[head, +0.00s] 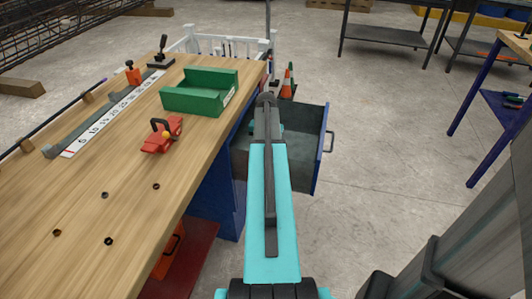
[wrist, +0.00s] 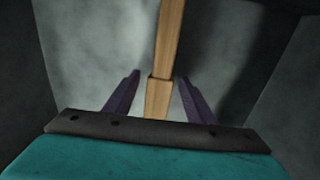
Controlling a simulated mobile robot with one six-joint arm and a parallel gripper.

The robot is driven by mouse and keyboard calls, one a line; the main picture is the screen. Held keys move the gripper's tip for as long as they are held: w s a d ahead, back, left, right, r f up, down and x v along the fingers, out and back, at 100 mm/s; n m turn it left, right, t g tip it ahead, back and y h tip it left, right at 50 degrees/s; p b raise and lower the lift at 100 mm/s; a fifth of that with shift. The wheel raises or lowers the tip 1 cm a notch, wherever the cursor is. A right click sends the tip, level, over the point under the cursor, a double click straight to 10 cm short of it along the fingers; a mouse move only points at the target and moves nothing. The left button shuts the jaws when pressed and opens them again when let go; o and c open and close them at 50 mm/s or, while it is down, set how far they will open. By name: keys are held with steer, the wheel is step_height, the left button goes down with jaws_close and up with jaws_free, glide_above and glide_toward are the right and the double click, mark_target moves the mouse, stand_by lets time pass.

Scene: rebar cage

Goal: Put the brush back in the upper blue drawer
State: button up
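The blue drawer (head: 321,150) is pulled out from the side of the workbench, its grey inside facing up. My arm reaches over and into it, and hides part of it and my gripper in the head view. In the wrist view, my gripper (wrist: 157,78) is inside the grey-walled drawer with its two purple fingers apart. A wooden handle (wrist: 169,35), seemingly the brush's, lies between the fingers, with a small gap visible on each side. The bristle end is out of view. I cannot tell what the handle rests on.
The floor to the right of the drawer is clear.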

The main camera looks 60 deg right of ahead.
stand_by(0.3)
step_height(320, 180, up, 12)
steer(key=p, duration=0.1)
steer(key=shift+r, duration=0.15)
stand_by(0.5)
steer(key=shift+p, duration=0.3)
stand_by(0.4)
